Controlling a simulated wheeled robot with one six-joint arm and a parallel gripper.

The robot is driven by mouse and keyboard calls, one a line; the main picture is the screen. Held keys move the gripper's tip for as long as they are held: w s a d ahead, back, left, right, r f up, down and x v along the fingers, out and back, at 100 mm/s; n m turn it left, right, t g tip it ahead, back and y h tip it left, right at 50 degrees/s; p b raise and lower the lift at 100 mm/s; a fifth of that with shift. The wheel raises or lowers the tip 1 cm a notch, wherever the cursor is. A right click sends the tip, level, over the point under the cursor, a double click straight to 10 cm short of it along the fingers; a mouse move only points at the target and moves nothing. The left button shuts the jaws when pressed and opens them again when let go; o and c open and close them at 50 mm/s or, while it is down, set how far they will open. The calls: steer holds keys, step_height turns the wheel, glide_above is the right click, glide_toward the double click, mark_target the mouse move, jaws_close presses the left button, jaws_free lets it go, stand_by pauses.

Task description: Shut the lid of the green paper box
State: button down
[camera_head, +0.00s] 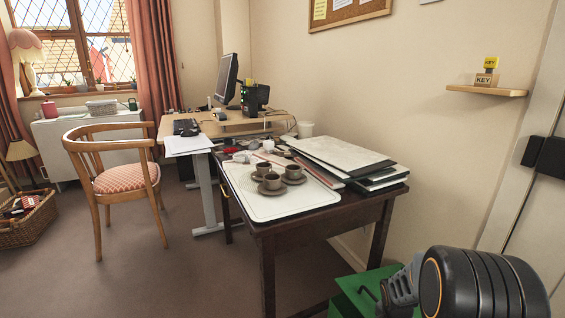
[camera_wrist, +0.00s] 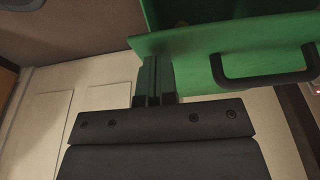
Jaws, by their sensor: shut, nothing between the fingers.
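The green paper box (camera_head: 346,303) is at the bottom right of the head view, beside the dark wooden table and partly hidden by my arm. In the wrist view, a green panel of the box (camera_wrist: 200,42) with a black bar handle (camera_wrist: 265,79) fills the upper right. A darker green face lies beyond its edge. How far the lid stands open is not clear. My gripper (camera_wrist: 154,66) is shut and empty. Its fingertips overlap the panel's lower left part in the wrist view, left of the handle; contact cannot be told.
The dark table (camera_head: 262,229) carries a white tray (camera_head: 250,207) with several brown cups and a stack of folders (camera_head: 340,152). A desk with a monitor (camera_head: 227,79) and a wooden chair (camera_head: 125,183) stand farther back. A small wall shelf (camera_head: 487,91) is at right. Floor at left is open.

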steer(key=shift+s+a+x, duration=0.25)
steer(key=shift+a+x, duration=0.35)
steer(key=shift+x, duration=2.55)
steer(key=shift+d+p+v, duration=0.2)
steer(key=shift+p+v, duration=2.25)
steer(key=shift+v, duration=1)
steer(key=shift+w, duration=0.1)
